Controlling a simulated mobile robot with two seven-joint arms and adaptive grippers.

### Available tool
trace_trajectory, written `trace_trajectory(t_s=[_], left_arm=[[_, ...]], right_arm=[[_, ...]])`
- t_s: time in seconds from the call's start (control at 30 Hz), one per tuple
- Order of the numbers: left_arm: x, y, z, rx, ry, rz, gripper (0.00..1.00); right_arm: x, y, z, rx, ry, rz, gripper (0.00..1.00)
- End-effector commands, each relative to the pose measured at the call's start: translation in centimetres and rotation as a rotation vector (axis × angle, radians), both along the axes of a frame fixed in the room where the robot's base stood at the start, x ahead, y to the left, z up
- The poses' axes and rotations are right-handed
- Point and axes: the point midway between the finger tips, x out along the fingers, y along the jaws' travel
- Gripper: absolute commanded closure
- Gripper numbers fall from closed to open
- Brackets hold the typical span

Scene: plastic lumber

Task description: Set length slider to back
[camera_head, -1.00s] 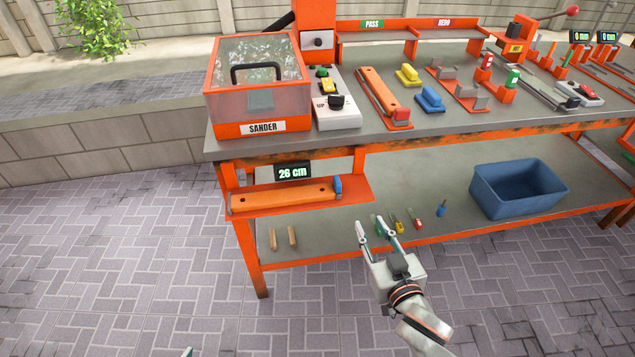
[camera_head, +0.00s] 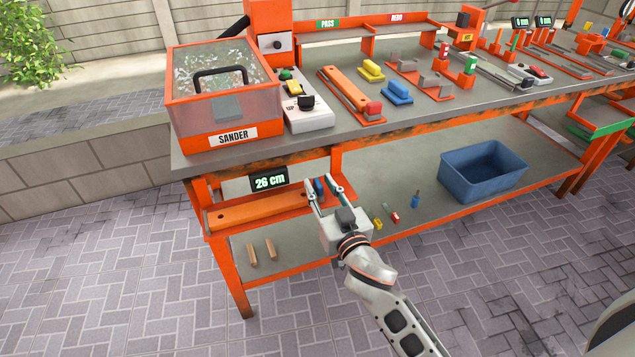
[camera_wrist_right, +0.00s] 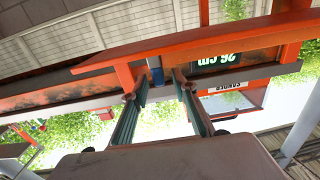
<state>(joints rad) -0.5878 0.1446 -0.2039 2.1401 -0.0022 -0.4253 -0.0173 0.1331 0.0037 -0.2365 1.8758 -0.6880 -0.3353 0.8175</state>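The length slider (camera_head: 318,188) is a small blue block at the right end of the orange bar (camera_head: 260,211) on the orange measuring shelf under the table top. A black display (camera_head: 269,181) above it reads 26 cm. My right gripper (camera_head: 323,182) is open, its two fingertips apart at the slider, one on each side of it in the picture. In the right wrist view, the blue slider (camera_wrist_right: 155,70) shows between the open fingers (camera_wrist_right: 155,86), near their tips. I cannot tell whether either finger touches it. My left gripper is not in view.
The orange table edge (camera_head: 360,142) runs above my right gripper. The sander box (camera_head: 222,115) stands on top at the left. On the lower shelf are two wooden pegs (camera_head: 262,252), several small coloured tools and a blue bin (camera_head: 484,170). The paved floor in front is open.

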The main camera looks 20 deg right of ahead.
Motion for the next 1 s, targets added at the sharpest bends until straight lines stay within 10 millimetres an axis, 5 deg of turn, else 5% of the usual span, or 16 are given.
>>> trace_trajectory(t_s=[0.47,0.6,0.77,1.0], left_arm=[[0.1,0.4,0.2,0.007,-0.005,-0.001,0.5],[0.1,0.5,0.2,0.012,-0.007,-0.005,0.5],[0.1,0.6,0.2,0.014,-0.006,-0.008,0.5],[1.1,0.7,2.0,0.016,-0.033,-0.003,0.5]], right_arm=[[1.8,0.1,-0.1,0.0,0.001,0.0,0.72],[1.7,0.1,-0.1,0.0,0.001,0.0,1.0],[1.7,0.1,0.0,0.0,0.001,0.0,1.0],[2.0,-3.7,0.7,-0.003,-0.004,-0.003,1.0]])
